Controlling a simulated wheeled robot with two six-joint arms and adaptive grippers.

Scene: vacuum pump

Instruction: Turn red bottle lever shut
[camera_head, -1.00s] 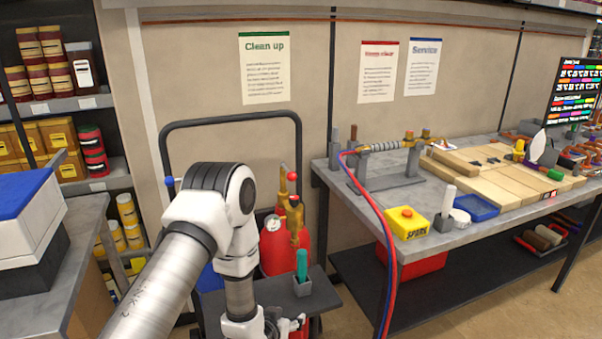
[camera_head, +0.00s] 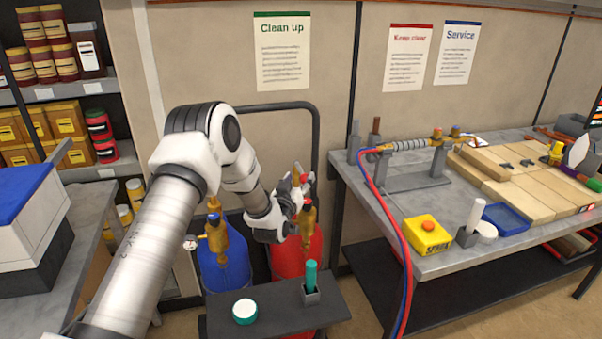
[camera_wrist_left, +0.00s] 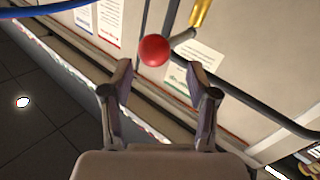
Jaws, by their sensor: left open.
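The red bottle (camera_head: 290,257) stands on the right of the cart, with a brass valve (camera_head: 307,222) on top. The lever's red ball knob (camera_wrist_left: 153,50) shows in the left wrist view, on a grey rod leading to a brass part (camera_wrist_left: 201,13). My left gripper (camera_head: 297,192) is at the red bottle's valve top and partly hides it. In the wrist view its two fingers (camera_wrist_left: 158,73) are apart, with the knob just beyond and between their tips; I see no contact. My right gripper is out of view.
A blue bottle (camera_head: 224,270) with its own brass valve (camera_head: 215,231) stands left of the red one. The cart's front tray (camera_head: 275,318) holds a teal-rimmed round item (camera_head: 245,312) and a teal-handled tool (camera_head: 311,274). A grey workbench (camera_head: 440,262) stands to the right.

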